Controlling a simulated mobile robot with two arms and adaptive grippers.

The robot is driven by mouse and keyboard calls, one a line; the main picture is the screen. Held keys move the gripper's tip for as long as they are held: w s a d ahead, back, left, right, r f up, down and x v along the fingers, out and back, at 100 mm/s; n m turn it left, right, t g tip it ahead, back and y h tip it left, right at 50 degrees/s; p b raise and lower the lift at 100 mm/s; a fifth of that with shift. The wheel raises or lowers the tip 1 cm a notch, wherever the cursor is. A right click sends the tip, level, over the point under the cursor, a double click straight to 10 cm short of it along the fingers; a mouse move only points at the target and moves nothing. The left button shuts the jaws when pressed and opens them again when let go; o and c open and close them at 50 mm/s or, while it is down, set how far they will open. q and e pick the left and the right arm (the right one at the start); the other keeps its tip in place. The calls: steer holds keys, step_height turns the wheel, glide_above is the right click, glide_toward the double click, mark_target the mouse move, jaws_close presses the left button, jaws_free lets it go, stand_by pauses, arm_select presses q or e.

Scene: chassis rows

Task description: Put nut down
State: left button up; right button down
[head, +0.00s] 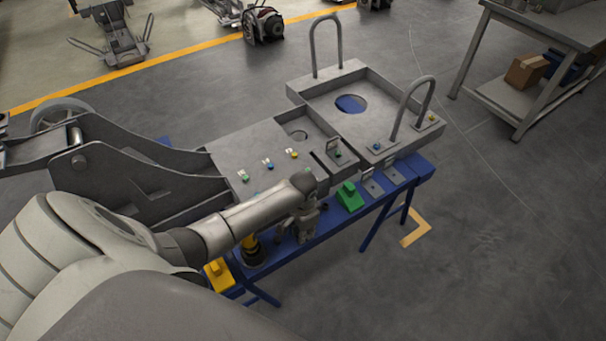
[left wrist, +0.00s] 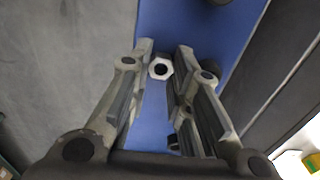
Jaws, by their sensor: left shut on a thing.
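The nut (left wrist: 160,68) is a small pale hexagonal ring with a dark hole, seen in the left wrist view between my fingertips. My left gripper (left wrist: 163,54) is shut on it, above a blue surface. In the head view my left gripper (head: 302,236) points down over the near part of the blue bench (head: 330,224). The nut cannot be made out there. Whether it touches the bench is unclear. My right gripper is not in view.
A green block (head: 349,197) and small metal brackets (head: 371,183) are right of the gripper. A black-and-yellow item (head: 252,252) and a yellow block (head: 218,273) are to its left. The grey chassis (head: 250,150) with upright handles (head: 412,105) lies behind.

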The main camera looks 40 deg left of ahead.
arm_select(q)
steer(key=shift+f, duration=0.1)
steer(key=o, duration=0.6)
step_height(320, 180, up, 12)
steer(key=shift+r+p, duration=0.15)
steer(key=shift+p, duration=0.2)
